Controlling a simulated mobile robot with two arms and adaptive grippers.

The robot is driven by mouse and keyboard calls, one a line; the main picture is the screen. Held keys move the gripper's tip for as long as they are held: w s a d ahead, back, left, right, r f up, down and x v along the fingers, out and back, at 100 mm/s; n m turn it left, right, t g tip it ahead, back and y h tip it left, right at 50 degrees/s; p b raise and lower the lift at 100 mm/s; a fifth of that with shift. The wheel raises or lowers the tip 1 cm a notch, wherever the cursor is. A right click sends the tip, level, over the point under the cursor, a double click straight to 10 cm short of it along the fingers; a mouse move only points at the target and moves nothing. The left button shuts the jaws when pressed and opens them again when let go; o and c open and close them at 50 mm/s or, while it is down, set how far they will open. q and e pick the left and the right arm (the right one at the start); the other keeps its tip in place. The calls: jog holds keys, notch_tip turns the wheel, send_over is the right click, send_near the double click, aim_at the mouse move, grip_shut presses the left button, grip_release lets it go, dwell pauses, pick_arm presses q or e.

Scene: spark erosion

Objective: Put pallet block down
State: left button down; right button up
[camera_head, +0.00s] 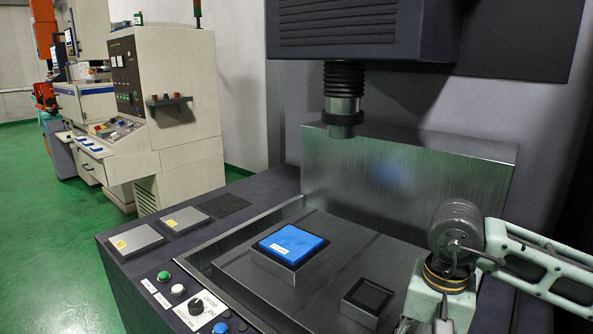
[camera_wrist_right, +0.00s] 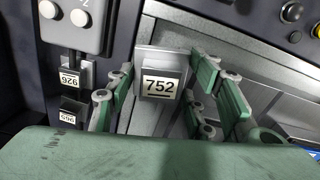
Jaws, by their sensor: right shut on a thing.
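The pallet block (camera_wrist_right: 161,88), a grey block with a white label reading 752, sits between the green fingers of my right gripper (camera_wrist_right: 163,80) in the right wrist view. The gripper is shut on it. A metal plate edge shows above the label; whether the block touches anything beneath cannot be told. In the head view my right arm comes in at the lower right, with its gripper out of sight below the frame. My left gripper is not in view.
A blue-topped block (camera_head: 292,243) stands on the machine table (camera_head: 330,235). A dark square holder (camera_head: 368,296) lies right of it. Spindle (camera_head: 343,110) hangs above. Control knobs (camera_head: 194,306) line the front. In the wrist view, labelled blocks (camera_wrist_right: 70,85) are at left.

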jog(key=s+a+n, duration=0.2)
jog(key=s+n, duration=0.3)
jog(key=n, duration=0.1)
jog(key=m+p, duration=0.3)
jog(key=m, duration=1.9)
send_over(511, 333)
notch_tip(511, 333, down, 4)
jog(key=shift+f, duration=0.2)
notch_tip(511, 333, down, 4)
jog(key=shift+s+f+p, duration=0.1)
jog(key=shift+p, duration=0.6)
jog(key=shift+f, duration=0.3)
jog(key=o, duration=1.6)
jog(key=shift+f, duration=0.1)
